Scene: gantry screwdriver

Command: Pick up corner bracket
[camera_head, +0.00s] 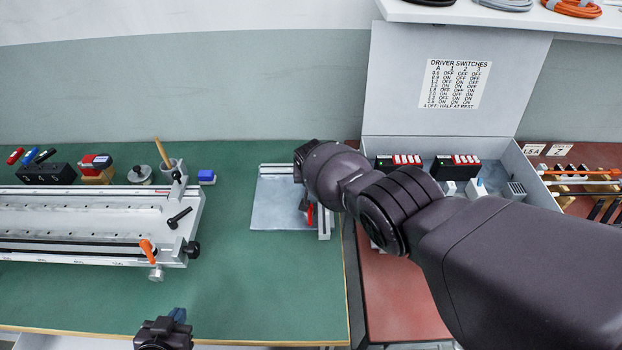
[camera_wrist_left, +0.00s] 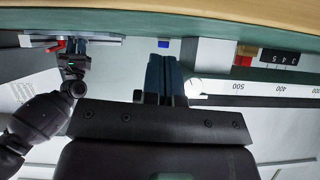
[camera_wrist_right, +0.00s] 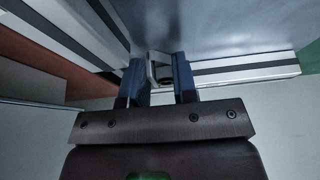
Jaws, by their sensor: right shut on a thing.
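The corner bracket (camera_wrist_right: 152,70) is a small light-grey piece between the blue fingers of my right gripper (camera_wrist_right: 160,75), beside an aluminium profile in the right wrist view. My right gripper is shut on it. In the head view my right arm covers the bracket and most of that gripper, at the right edge of the grey plate (camera_head: 273,205). My left gripper (camera_head: 176,316) is low at the front edge of the green table. In the left wrist view its blue fingers (camera_wrist_left: 163,78) are together, with nothing seen between them.
A long aluminium gantry rail (camera_head: 90,222) with an orange lever fills the left of the green table (camera_head: 235,285). An open grey case (camera_head: 450,120) stands right. The table's middle front is clear.

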